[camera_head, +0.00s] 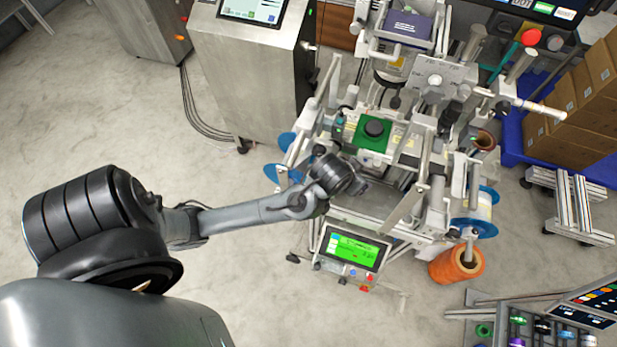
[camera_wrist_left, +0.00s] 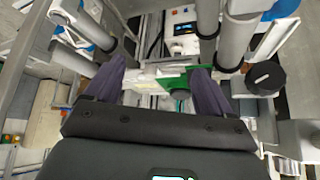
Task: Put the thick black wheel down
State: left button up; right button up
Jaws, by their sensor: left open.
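My left gripper (camera_head: 358,188) reaches over the labelling machine (camera_head: 350,213) from the left. In the left wrist view its two dark fingers (camera_wrist_left: 158,95) are spread apart with nothing held between them. A black round knob or wheel (camera_head: 374,128) sits on a green plate (camera_head: 362,141), beyond the gripper. The green plate (camera_wrist_left: 172,80) also shows between the fingers in the wrist view. A thick black disc (camera_wrist_left: 265,78) is at the right of the wrist view, apart from the fingers. I cannot tell which black part is the thick black wheel. My right gripper is not in view.
Metal bars and rollers crowd around the gripper. Blue reels (camera_head: 474,222) flank the machine, and an orange roll (camera_head: 456,264) stands at its lower right. A green-lit control panel (camera_head: 352,249) is at the front. The floor (camera_head: 110,110) at left is clear.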

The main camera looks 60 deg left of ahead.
pick_arm(q)
jog(key=s+d+f+m+g+h, duration=0.1)
jog(key=s+d+m, duration=0.1)
jog(key=s, duration=0.7)
jog(key=s+d+f+m+g+h, duration=0.1)
jog(key=s+d+m+g, duration=0.1)
jog(key=s, duration=0.7)
jog(key=shift+d+f, duration=0.3)
jog(key=shift+d, duration=0.5)
notch_tip(320, 180, up, 27)
jog(key=p, duration=2.7)
